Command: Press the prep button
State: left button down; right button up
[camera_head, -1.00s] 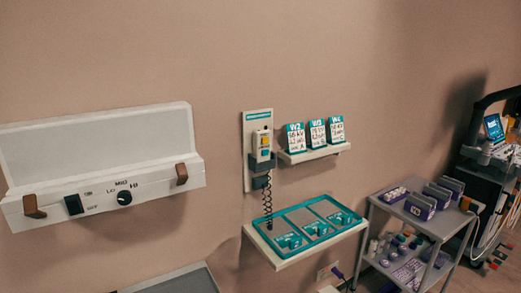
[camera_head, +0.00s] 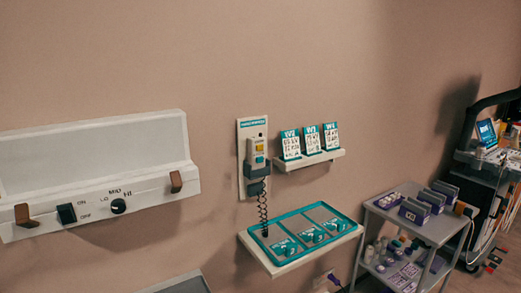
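A pale handset (camera_head: 256,152) hangs upright in a dark holder (camera_head: 257,169) on a white wall plate (camera_head: 245,183) with a teal top strip. A yellow button (camera_head: 260,148) shows on the handset's face. Smaller markings around it are too small to read, so I cannot tell which button is labelled prep. A dark coiled cord (camera_head: 263,212) hangs below the holder. Neither of my grippers is in view, and nothing touches the handset.
A small shelf (camera_head: 309,159) with three cards is right of the handset. A teal-rimmed tray (camera_head: 302,212) sits on a shelf below. A white box with a dark knob (camera_head: 118,206) is at left. A grey cart (camera_head: 438,231) with several boxes stands at right.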

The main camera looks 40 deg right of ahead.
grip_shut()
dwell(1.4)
